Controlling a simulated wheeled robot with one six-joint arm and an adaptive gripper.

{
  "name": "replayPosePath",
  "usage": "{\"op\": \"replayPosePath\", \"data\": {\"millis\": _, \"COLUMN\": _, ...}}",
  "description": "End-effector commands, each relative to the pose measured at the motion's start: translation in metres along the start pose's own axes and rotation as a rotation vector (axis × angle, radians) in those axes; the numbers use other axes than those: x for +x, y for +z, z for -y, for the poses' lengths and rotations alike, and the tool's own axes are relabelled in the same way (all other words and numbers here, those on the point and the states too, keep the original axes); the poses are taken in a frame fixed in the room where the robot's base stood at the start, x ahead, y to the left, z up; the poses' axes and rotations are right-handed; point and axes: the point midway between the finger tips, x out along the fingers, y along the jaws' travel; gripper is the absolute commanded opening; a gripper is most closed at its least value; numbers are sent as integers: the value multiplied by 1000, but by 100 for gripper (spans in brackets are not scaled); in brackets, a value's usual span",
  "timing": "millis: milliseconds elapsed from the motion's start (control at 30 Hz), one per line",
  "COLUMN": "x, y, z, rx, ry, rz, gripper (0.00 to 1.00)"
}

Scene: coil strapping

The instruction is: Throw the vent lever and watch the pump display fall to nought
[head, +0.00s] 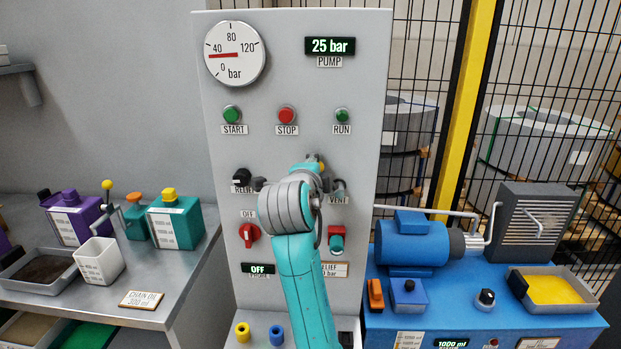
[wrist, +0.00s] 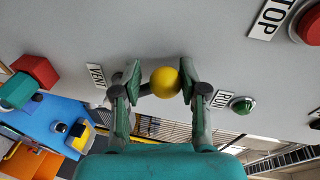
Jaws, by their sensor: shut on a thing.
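The vent lever's round yellow knob (wrist: 165,82) sits between the fingers of my gripper (wrist: 160,85) in the wrist view, and the gripper is shut on it. The VENT label (wrist: 96,76) is beside the fingers. In the head view my gripper (head: 318,172) is at the panel above the VENT label (head: 338,198), and my arm hides most of the lever.
The grey panel carries a green START button (head: 232,112), a red STOP button (head: 286,115), a green RUN lamp (head: 342,115) and a black relief knob (head: 241,176). A red switch (head: 249,235) is below. A bench with bottles stands left, a blue pump (head: 415,243) right.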

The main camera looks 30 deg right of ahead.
Motion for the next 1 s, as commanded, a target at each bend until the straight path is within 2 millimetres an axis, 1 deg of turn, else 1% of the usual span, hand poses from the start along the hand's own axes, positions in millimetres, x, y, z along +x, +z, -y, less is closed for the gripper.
{"op": "replayPosePath", "data": {"millis": 33, "x": 1, "y": -9, "z": 4, "rx": 43, "ry": 1, "rz": -4, "gripper": 0}}
{"op": "replayPosePath", "data": {"millis": 300, "x": 2, "y": -27, "z": 11, "rx": 289, "ry": 34, "rz": 42, "gripper": 0}}
{"op": "replayPosePath", "data": {"millis": 500, "x": 3, "y": -39, "z": 12, "rx": 451, "ry": 57, "rz": 74, "gripper": 0}}
{"op": "replayPosePath", "data": {"millis": 800, "x": 5, "y": -52, "z": 10, "rx": 618, "ry": 83, "rz": 105, "gripper": 0}}
{"op": "replayPosePath", "data": {"millis": 1000, "x": 5, "y": -55, "z": 9, "rx": 671, "ry": 93, "rz": 116, "gripper": 0}}
